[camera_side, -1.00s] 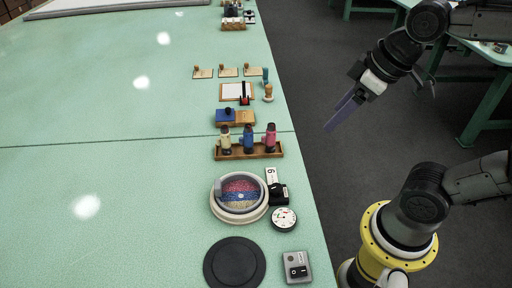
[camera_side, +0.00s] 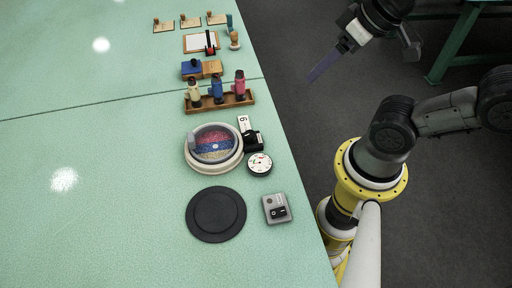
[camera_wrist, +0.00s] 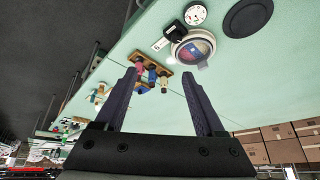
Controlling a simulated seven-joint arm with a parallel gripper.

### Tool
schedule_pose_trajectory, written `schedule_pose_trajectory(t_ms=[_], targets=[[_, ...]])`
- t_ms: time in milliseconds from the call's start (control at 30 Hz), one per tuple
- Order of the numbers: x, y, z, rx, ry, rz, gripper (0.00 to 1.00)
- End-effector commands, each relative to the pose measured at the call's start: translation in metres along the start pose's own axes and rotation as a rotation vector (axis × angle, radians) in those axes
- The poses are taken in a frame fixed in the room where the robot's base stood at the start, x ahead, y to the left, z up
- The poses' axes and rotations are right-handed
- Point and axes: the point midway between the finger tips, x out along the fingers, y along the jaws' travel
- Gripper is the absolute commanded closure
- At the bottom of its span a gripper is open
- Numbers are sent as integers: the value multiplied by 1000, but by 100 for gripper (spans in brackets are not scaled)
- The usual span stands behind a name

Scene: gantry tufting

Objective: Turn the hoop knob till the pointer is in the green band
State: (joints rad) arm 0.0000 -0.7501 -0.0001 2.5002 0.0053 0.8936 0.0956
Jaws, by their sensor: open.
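The round hoop (camera_side: 213,148) lies on the green table, a pale ring around red, blue and yellow tufting. A black knob-like part (camera_side: 252,141) sits at its right edge beside a white tag marked 6 (camera_side: 244,123). A small white dial (camera_side: 259,164) lies just in front of that part; its pointer and green band are too small to read surely. The hoop (camera_wrist: 193,47) and dial (camera_wrist: 195,14) also show in the wrist view. My gripper (camera_side: 312,77) is open and empty, off the table's right edge, well apart from the hoop.
A wooden rack (camera_side: 221,104) with three coloured bottles stands behind the hoop. A black disc (camera_side: 216,214) and a grey switch box (camera_side: 276,209) lie in front. A blue-and-wood block (camera_side: 201,69) and a clipboard (camera_side: 200,43) lie farther back. The table's left is clear.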

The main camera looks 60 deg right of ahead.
Motion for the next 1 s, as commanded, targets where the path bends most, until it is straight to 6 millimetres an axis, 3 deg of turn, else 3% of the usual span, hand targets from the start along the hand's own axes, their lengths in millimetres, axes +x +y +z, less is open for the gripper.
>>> schedule_pose_trajectory(t_ms=[133, 267, 433, 600, 700, 800, 1000], targets=[[1, -14, -9, 317, 13, -63, 29], [14, -28, -22, 727, -55, -119, 29], [49, -38, -43, 1335, -209, -116, 29], [95, -34, -57, 1858, -357, -25, 29], [118, -26, -57, 2027, -416, 39, 29], [134, -20, -54, 2089, -456, 90, 29], [148, -12, -46, 2122, -487, 143, 29]])
